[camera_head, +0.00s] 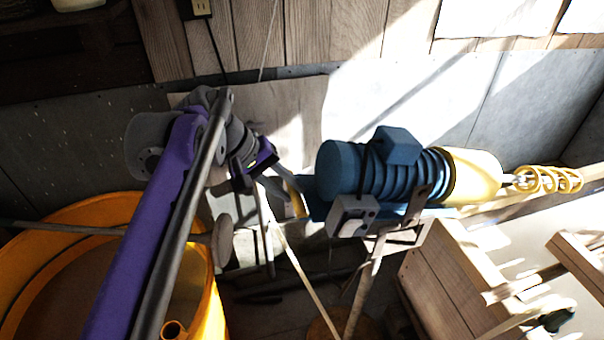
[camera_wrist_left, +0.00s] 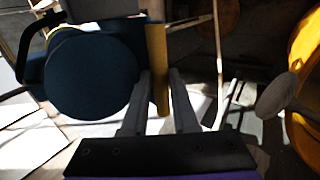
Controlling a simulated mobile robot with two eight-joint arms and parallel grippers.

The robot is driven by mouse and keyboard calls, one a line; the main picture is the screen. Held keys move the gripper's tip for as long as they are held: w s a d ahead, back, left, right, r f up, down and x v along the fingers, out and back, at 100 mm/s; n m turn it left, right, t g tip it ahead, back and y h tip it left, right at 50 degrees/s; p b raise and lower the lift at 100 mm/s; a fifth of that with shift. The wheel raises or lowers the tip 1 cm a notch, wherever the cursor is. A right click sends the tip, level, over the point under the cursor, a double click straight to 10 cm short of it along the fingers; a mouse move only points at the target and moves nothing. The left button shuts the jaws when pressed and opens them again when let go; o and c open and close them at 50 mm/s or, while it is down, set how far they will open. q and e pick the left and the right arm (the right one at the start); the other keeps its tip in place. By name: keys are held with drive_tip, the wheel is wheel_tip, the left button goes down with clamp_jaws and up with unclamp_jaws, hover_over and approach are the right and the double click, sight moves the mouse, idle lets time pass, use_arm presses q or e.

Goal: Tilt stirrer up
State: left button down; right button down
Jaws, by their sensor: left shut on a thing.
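The stirrer (camera_head: 405,175) has a ribbed blue motor, a yellow housing and a yellow spiral (camera_head: 548,180) pointing right. It lies roughly level on a stand in the head view. The motor's round blue end (camera_wrist_left: 92,75) fills the upper left of the left wrist view. A yellow bar-like handle (camera_head: 297,198) sticks out beside the motor's near end. My left gripper (camera_head: 284,190) is shut on this handle. In the left wrist view, the yellow handle (camera_wrist_left: 158,65) stands between the two grey fingers (camera_wrist_left: 157,105). My right gripper is not in view.
A large yellow-orange tub (camera_head: 100,215) stands at the lower left, below my purple arm. A grey switch box (camera_head: 354,215) sits beneath the motor. Wooden crate-like structures (camera_head: 455,270) stand at the lower right. A plank wall (camera_head: 300,35) closes the back.

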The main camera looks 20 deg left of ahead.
use_arm(q)
drive_tip(key=shift+s+f, duration=0.15)
drive_tip(key=shift+f, duration=0.35)
drive_tip(key=c, duration=0.7)
unclamp_jaws()
drive_tip(key=shift+a, duration=0.2)
drive_tip(key=shift+r, duration=0.1)
drive_tip(key=v, duration=1)
drive_tip(key=shift+s+a+r+p, duration=0.1)
drive_tip(key=shift+a+r+p, duration=0.1)
drive_tip(key=shift+r+p, duration=0.15)
